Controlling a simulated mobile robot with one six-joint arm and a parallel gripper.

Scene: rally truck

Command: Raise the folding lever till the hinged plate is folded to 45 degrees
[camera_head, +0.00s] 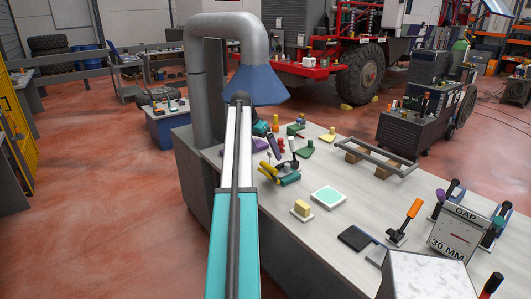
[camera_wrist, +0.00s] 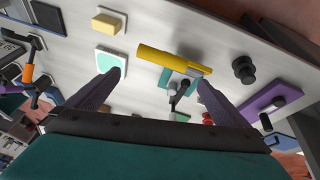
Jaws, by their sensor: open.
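A yellow bar (camera_head: 268,173), which looks like a folding lever's grip, stands beside a green piece (camera_head: 289,178) on the near bench, just right of my arm. In the wrist view the yellow bar (camera_wrist: 172,61) lies across a small teal plate (camera_wrist: 178,82) with a dark post on it. The plate's fold angle cannot be read. My gripper (camera_wrist: 160,80) is open, its two dark purple fingers spread on either side of this fixture, with nothing held. Whether they touch it is unclear. In the head view my gripper is hard to pick out among the coloured parts.
On the grey bench (camera_head: 325,262) stand a mint-topped pad (camera_head: 328,197), a yellow block (camera_head: 302,208), an orange-handled lever (camera_head: 405,221) and a gap gauge block (camera_head: 457,232). A grey duct with blue hood (camera_head: 258,84) rises behind my arm.

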